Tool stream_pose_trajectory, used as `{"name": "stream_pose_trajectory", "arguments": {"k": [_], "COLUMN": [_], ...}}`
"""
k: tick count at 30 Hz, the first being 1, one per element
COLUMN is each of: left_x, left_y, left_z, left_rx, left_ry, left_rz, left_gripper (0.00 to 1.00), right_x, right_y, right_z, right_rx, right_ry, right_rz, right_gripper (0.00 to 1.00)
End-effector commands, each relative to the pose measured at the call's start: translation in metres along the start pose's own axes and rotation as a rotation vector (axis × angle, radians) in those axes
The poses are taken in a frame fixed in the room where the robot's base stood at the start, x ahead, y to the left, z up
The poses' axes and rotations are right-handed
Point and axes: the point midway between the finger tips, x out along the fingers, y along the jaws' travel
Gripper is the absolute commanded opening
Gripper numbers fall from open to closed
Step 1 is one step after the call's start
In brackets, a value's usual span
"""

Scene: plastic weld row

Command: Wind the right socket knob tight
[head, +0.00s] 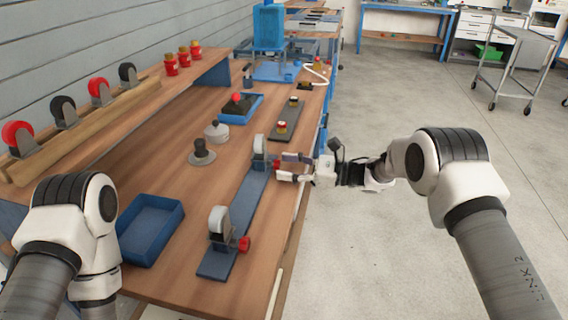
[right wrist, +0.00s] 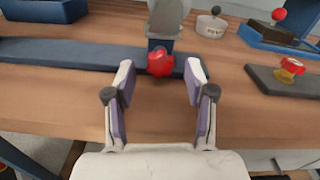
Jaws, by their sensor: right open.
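A blue-grey base strip (head: 248,205) lies along the table's right edge with a socket at each end. The far socket holds a pale grey wheel (head: 260,149) and has a red knob (head: 277,164) facing the edge. The near socket holds another grey wheel (head: 220,222) with its own red knob (head: 244,243). My right gripper (head: 281,168) is at the far socket. In the right wrist view the red knob (right wrist: 160,63) sits between the tips of my open fingers, with a gap visible on each side. My left gripper is out of view; only its arm shows at lower left.
An empty blue tray (head: 150,229) stands at the near left. A dark stepped disc (head: 201,153) and a grey lidded piece (head: 217,131) stand left of the strip. A dark plate (head: 287,120) with red-and-yellow parts lies beyond it. Wheels line a wooden rail (head: 85,128).

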Motion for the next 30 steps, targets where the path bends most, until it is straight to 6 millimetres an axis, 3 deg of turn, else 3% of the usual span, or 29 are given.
{"name": "stream_pose_trajectory", "arguments": {"k": [3,10,15,30], "left_x": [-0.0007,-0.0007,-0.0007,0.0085], "left_y": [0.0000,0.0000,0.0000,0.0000], "left_z": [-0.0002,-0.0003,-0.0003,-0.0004], "left_rx": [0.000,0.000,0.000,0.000], "left_ry": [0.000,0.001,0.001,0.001], "left_rz": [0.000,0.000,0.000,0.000], "left_gripper": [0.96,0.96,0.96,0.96], "right_x": [0.0101,0.0115,0.0114,0.0112], "right_y": [-0.0001,-0.0002,-0.0003,-0.0002], "right_z": [-0.0002,0.0000,0.0002,-0.0011], "right_rx": [0.002,0.002,0.002,0.076], "right_ry": [0.000,0.000,0.000,-0.001], "right_rz": [-0.001,-0.002,-0.002,-0.002], "right_gripper": [0.55,0.55,0.00,0.00]}}
